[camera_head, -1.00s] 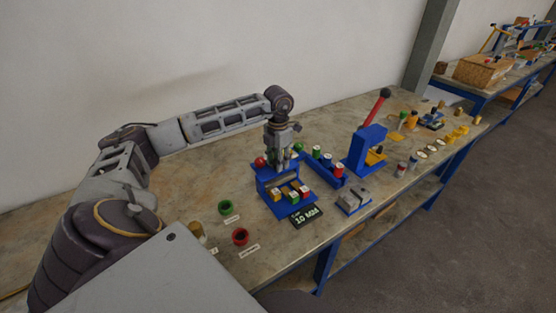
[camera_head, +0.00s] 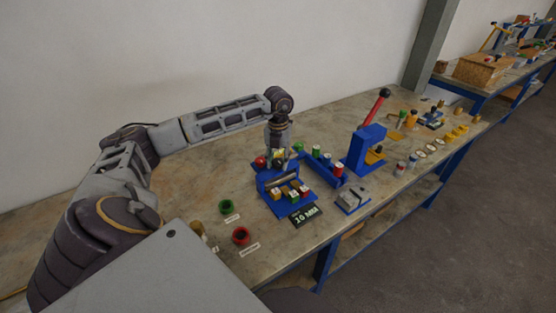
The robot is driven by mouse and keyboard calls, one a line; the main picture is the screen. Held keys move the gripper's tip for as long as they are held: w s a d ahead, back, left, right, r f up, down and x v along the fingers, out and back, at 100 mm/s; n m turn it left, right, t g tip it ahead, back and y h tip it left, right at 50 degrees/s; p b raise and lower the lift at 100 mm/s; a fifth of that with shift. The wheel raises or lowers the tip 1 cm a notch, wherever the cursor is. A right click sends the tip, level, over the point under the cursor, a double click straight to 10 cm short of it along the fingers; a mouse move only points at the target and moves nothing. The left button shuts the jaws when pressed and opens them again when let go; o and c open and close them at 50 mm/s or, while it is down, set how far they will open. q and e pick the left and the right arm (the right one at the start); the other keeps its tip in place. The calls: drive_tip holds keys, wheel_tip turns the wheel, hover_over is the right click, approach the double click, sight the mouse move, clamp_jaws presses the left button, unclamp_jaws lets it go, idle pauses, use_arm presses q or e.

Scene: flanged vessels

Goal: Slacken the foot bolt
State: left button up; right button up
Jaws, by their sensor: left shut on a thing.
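My left gripper (camera_head: 279,158) points down over the back of a blue fixture (camera_head: 268,180) on the bench. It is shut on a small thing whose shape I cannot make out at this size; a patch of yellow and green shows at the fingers. The gripper hides much of what is behind and under it. I cannot pick out the foot bolt. A red knob (camera_head: 260,162) shows just left of the gripper. Several small coloured blocks (camera_head: 292,193) sit on the fixture's front. My right gripper is not in view.
Green (camera_head: 226,207) and red (camera_head: 241,235) rings lie front left. The bench's back left is clear.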

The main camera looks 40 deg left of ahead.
sight(278, 161)
use_arm(q)
drive_tip(key=shift+w+r, duration=0.1)
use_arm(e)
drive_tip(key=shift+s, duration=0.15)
use_arm(q)
drive_tip(key=o, duration=0.8)
drive_tip(key=shift+c, duration=0.2)
drive_tip(key=shift+o, duration=1.4)
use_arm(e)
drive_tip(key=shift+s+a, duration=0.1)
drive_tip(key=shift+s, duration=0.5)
use_arm(q)
drive_tip(key=shift+r, duration=0.85)
wheel_tip(278, 161, up, 10)
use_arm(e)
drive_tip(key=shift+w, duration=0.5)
use_arm(q)
drive_tip(key=shift+r, duration=0.1)
